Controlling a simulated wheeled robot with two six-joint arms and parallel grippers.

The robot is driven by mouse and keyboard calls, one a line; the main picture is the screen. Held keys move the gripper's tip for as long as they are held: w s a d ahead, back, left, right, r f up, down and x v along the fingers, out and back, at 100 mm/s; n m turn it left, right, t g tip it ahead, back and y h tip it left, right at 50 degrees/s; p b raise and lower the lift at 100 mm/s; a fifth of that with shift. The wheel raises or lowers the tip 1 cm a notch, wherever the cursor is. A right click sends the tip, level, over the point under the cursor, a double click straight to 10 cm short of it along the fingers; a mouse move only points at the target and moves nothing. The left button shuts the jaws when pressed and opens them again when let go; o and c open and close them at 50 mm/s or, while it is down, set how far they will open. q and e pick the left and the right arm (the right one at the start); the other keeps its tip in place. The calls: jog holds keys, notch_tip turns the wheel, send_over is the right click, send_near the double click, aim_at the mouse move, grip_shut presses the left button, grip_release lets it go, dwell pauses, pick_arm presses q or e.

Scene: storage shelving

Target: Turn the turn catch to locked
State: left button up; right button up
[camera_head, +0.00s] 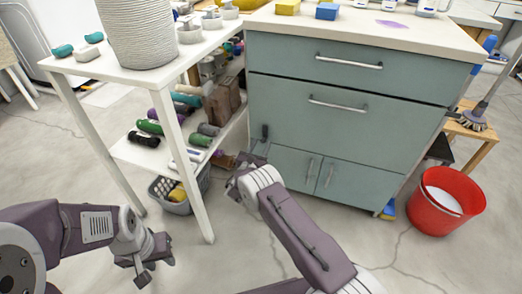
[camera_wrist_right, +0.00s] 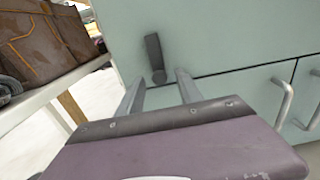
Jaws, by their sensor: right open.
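The turn catch (camera_wrist_right: 154,55) is a dark grey lever on the left part of the teal cabinet front, standing nearly upright with a rounded lower end. In the head view the catch (camera_head: 265,133) shows small and dark, above the left cupboard door. My right gripper (camera_wrist_right: 158,88) is open and empty, its two fingers pointing at the cabinet just below the catch, one to each side. In the head view my right gripper (camera_head: 250,160) is in front of the cabinet's lower left. My left gripper (camera_head: 145,264) hangs low over the floor, and its jaw opening is unclear.
The teal cabinet (camera_head: 350,105) has drawers above and two doors with upright handles (camera_wrist_right: 284,100) below. A white shelf table (camera_head: 120,75) stands close on the left, with a brown box (camera_wrist_right: 45,45). A red bucket (camera_head: 445,205) stands right. The front floor is mostly clear.

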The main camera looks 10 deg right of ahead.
jog(key=shift+w, duration=0.1)
jog(key=shift+c, duration=0.3)
grip_shut()
